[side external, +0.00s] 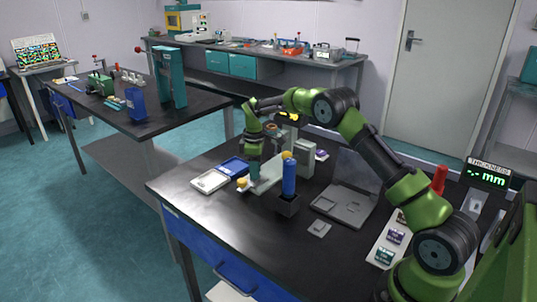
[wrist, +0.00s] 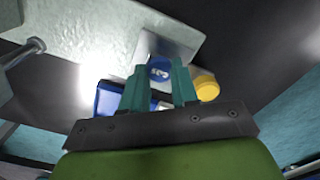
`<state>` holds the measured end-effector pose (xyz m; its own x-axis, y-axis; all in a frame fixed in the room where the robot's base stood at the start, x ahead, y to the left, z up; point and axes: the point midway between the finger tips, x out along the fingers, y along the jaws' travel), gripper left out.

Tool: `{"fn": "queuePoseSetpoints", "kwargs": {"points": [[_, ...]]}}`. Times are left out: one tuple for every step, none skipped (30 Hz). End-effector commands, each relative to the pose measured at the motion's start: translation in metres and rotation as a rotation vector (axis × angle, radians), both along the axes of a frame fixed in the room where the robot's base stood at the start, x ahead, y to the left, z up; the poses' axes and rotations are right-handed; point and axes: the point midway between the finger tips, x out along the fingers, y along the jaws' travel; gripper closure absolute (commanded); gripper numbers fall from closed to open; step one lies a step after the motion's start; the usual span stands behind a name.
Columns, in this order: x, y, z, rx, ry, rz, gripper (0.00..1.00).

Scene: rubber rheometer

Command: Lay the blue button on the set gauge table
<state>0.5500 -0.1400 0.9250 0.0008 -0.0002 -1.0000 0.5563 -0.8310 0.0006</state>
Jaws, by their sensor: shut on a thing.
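In the side view my gripper (side external: 254,170) points down over the left end of the pale grey-green gauge (side external: 268,182). The button is too small or hidden to make out there. A yellow knob (wrist: 207,87) is close right of the fingers; it also shows in the side view (side external: 242,183).
A white tray (side external: 209,181) and a blue tray (side external: 233,167) lie left of the gauge. A blue bottle with a yellow top (side external: 289,177) stands in a dark holder close in front. A grey flat tray (side external: 345,206) lies to the right. The front of the bench is clear.

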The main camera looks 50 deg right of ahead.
Motion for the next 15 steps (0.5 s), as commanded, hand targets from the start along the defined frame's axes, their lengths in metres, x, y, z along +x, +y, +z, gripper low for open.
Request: {"fn": "queuePoseSetpoints", "kwargs": {"points": [[-0.0001,-0.0001,-0.0005,0.0,0.0,0.0,0.67],[-0.0001,-0.0001,-0.0004,0.0,0.0,0.0,0.62],[-0.0001,-0.0001,-0.0004,0.0,0.0,0.0,0.56],[-0.0001,-0.0001,-0.0004,0.001,0.001,0.0,0.51],[-0.0001,0.0,-0.0004,0.001,0.001,0.0,0.47],[-0.0001,0.0,-0.0004,0.001,0.001,0.0,0.46],[-0.0001,-0.0001,-0.0004,0.001,0.001,0.0,0.46],[-0.0001,-0.0001,-0.0003,0.001,0.001,0.0,0.46],[-0.0001,0.0,-0.0003,0.001,0.001,0.0,0.46],[-0.0001,0.0,-0.0003,0.001,0.001,0.0,0.46],[-0.0001,-0.0001,-0.0003,0.0,0.0,0.0,0.46],[-0.0001,-0.0001,-0.0002,0.0,0.0,0.0,0.46],[-0.0001,-0.0001,0.0002,0.0,0.0,0.0,0.46],[0.0,0.0,0.0009,0.0,0.0,0.0,0.46],[0.0001,0.0,0.0029,0.001,-0.001,0.0,0.46]]}}
